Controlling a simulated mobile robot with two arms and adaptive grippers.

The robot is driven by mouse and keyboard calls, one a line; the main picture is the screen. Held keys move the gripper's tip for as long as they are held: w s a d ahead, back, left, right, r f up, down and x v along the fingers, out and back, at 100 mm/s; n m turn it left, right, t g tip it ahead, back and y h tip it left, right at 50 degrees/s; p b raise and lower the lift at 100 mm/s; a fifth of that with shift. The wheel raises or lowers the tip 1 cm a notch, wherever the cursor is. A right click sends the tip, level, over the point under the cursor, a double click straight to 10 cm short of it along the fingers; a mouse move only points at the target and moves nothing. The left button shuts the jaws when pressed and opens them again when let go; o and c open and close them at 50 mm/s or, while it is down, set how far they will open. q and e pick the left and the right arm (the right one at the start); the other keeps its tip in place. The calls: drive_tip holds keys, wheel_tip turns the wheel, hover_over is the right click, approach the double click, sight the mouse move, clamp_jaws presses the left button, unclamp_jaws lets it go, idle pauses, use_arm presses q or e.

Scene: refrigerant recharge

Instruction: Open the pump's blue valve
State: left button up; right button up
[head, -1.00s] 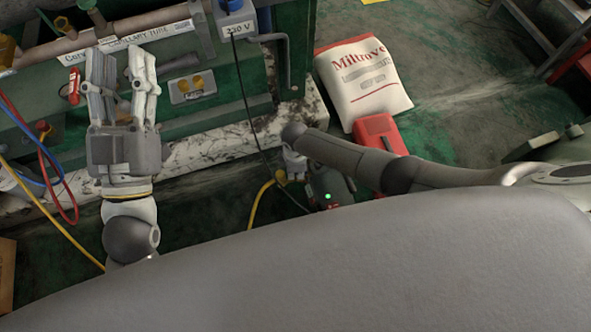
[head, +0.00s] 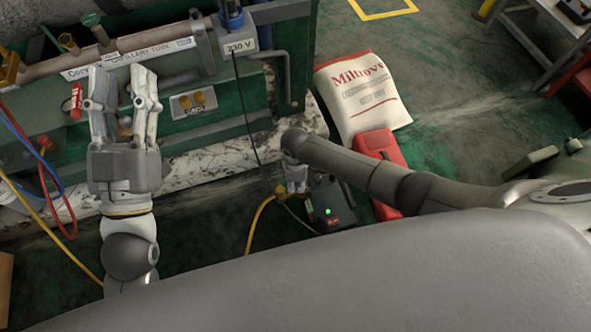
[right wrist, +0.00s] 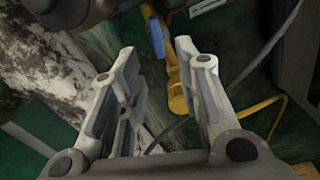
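The pump (head: 330,203) is a dark box with a green light on the floor, partly covered by my right arm in the head view. In the right wrist view the blue valve handle (right wrist: 157,37) sits by a yellow fitting (right wrist: 177,92). My right gripper (right wrist: 165,62) is open, with its fingers either side of the fitting and the blue handle near the fingertips. I cannot tell whether they touch. In the head view the right gripper (head: 295,178) is small beside the pump. My left gripper (head: 122,72) is open and empty in front of the green bench.
The green bench carries a capillary tube sign (head: 130,58), a 230 V box (head: 240,40) and red, blue and yellow hoses. A Miltrove bag (head: 362,95) and a red case (head: 380,150) lie beyond my right forearm. A yellow hose (head: 258,222) runs by the pump.

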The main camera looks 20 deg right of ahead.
sight(296, 188)
wheel_tip(296, 188, up, 8)
drive_tip(key=shift+f, duration=0.25)
idle(0.5)
